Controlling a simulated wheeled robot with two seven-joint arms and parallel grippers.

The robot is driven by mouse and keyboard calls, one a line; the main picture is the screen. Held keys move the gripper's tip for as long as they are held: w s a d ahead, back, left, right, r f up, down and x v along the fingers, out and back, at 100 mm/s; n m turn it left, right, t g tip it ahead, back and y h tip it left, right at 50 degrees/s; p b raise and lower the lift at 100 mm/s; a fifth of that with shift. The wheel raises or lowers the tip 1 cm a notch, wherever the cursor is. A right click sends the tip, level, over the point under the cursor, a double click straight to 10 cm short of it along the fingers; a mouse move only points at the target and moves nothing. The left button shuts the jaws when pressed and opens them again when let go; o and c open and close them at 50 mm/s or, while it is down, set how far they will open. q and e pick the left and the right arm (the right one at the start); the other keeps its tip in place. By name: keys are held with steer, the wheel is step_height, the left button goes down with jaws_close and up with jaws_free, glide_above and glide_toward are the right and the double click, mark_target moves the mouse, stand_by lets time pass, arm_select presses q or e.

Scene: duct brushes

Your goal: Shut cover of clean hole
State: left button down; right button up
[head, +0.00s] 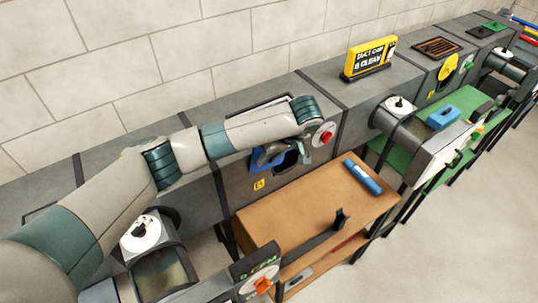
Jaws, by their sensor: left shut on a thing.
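The hole (289,161) is a dark opening in the front of the grey duct (316,167), above the brown table. A blue piece (258,165), which looks like its cover, stands at the left edge of the hole, swung out so that part of the dark opening shows. My left arm reaches in from the left, and its wrist hangs over the hole. My left gripper (270,153) is shut on the blue cover; the wrist and fingers hide much of the contact. My right gripper is not in view.
A brown table (290,215) below holds a blue cylinder (362,177) and a dark bar-like tool (315,243). A yellow sign (369,57) stands on the duct. A branch pipe (398,118) juts out at right. A display with an orange knob (262,286) is at the bottom.

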arm_select(q)
step_height(320, 180, down, 6)
steer(key=n+t+h+p, duration=0.1)
steer(key=t+h+p, duration=0.2)
steer(key=h+p, duration=0.1)
steer(key=shift+s+a+h, duration=0.3)
steer(key=shift+a, duration=0.05)
steer(key=shift+f, duration=0.1)
stand_by(0.5)
steer(key=c, duration=1.6)
jaws_free()
steer(key=shift+o, duration=0.2)
steer(key=shift+t, duration=0.3)
